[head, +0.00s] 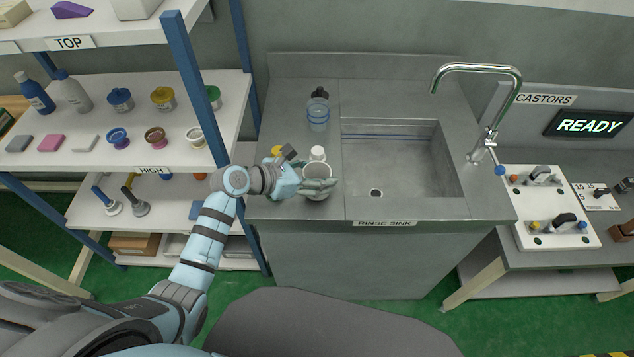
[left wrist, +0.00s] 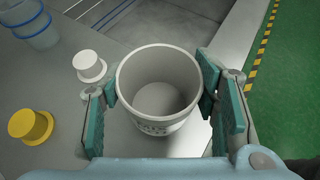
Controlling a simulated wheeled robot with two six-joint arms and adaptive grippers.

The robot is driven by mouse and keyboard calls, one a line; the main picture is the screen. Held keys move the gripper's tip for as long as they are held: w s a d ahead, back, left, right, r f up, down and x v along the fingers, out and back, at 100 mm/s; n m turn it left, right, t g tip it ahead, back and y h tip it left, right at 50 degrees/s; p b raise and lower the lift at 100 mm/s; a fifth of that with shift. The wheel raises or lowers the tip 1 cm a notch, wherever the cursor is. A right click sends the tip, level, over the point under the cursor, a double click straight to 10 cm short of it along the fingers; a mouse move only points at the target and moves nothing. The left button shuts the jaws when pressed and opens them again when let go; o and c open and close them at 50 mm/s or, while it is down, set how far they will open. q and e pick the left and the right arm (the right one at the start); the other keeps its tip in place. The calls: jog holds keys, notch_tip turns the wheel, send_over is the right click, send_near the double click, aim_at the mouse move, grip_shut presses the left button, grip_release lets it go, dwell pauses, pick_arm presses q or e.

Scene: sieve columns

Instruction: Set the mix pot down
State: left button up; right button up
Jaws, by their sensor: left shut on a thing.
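The mix pot (head: 316,171) is a pale, empty, open-topped pot at the left part of the sink counter (head: 285,208). In the left wrist view the pot (left wrist: 160,92) stands upright between my finger pads, with dark lettering low on its side. My left gripper (head: 319,185) is shut on the pot from both sides; the gripper also shows in the left wrist view (left wrist: 160,115). The pot's base is hidden in the head view, and I cannot tell whether it touches the counter. My right gripper is not in view.
A white-topped item (head: 317,153) and a yellow one (head: 277,151) stand close behind the pot. A blue bottle (head: 318,112) stands farther back. The rinse sink basin (head: 410,170) opens to the right. A blue-posted shelf (head: 196,90) stands left.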

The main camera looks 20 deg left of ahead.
pick_arm(q)
notch_tip(320, 180, down, 2)
jog(key=shift+f, duration=0.1)
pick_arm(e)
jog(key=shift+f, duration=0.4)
pick_arm(q)
jog(key=o, duration=1.5)
jog(key=p+v, duration=0.2)
jog(key=v, duration=1)
jog(key=shift+p, duration=0.3)
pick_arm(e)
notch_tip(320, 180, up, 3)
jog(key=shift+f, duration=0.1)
